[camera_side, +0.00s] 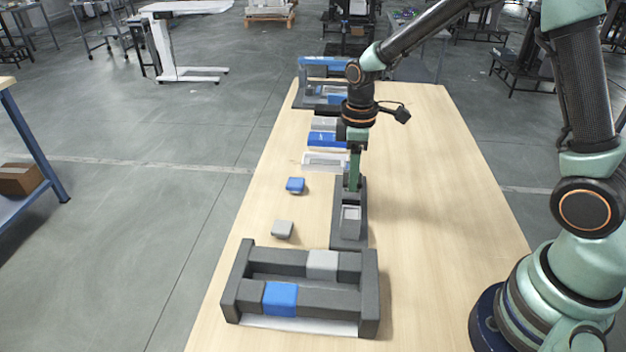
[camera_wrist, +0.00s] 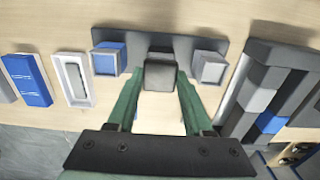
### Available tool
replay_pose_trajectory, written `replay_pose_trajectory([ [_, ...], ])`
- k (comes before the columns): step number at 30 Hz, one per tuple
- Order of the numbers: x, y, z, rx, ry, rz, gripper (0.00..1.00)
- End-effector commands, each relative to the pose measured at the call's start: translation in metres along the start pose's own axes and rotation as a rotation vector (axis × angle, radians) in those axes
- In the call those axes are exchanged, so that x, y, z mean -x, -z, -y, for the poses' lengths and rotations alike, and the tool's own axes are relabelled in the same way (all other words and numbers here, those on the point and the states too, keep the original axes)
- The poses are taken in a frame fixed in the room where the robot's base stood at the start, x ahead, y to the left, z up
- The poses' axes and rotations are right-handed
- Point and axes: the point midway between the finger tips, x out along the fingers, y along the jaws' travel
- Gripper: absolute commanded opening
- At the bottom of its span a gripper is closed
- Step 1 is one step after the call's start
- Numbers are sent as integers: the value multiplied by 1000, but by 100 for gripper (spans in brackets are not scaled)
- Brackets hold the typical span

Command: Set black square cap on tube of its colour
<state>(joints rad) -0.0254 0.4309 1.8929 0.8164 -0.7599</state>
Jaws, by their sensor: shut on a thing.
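My gripper (camera_side: 353,188) is shut on the black square cap (camera_wrist: 160,75), which sits between the fingertips (camera_wrist: 160,84) in the wrist view. The cap is over the middle of the dark base (camera_wrist: 185,43), between the blue tube (camera_wrist: 106,59) and the grey tube (camera_wrist: 209,68). The black tube is mostly hidden behind the cap, so I cannot tell whether they touch. In the side view the fingers point down at the dark base (camera_side: 362,235), behind the grey tube (camera_side: 350,219). A blue cap (camera_side: 295,185) and a grey cap (camera_side: 283,229) lie on the table.
A dark frame with blue and grey blocks (camera_side: 300,295) stands at the near end of the table. A white tray (camera_side: 325,161) and a blue tray (camera_side: 327,139) lie beyond the base. Another blue-and-dark frame (camera_side: 325,67) is at the far end. The table's right side is clear.

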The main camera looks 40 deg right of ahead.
Motion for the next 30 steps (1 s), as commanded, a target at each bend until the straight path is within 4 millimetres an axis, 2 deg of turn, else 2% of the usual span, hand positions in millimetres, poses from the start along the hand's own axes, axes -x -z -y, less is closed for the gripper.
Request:
replay_pose_trajectory([
  [12, -2, 0, 0, 0, 0, 0, 0],
  [13, -2, 0, 0, 0, 0, 0, 63],
  [15, -2, 0, 0, 0, 0, 0, 86],
  [22, -2, 0, 0, 0, 0, 0, 86],
  [23, -2, 0, 0, 0, 0, 0, 98],
  [24, -2, 0, 0, 0, 0, 0, 100],
  [30, -1, 0, 0, 0, 0, 0, 100],
])
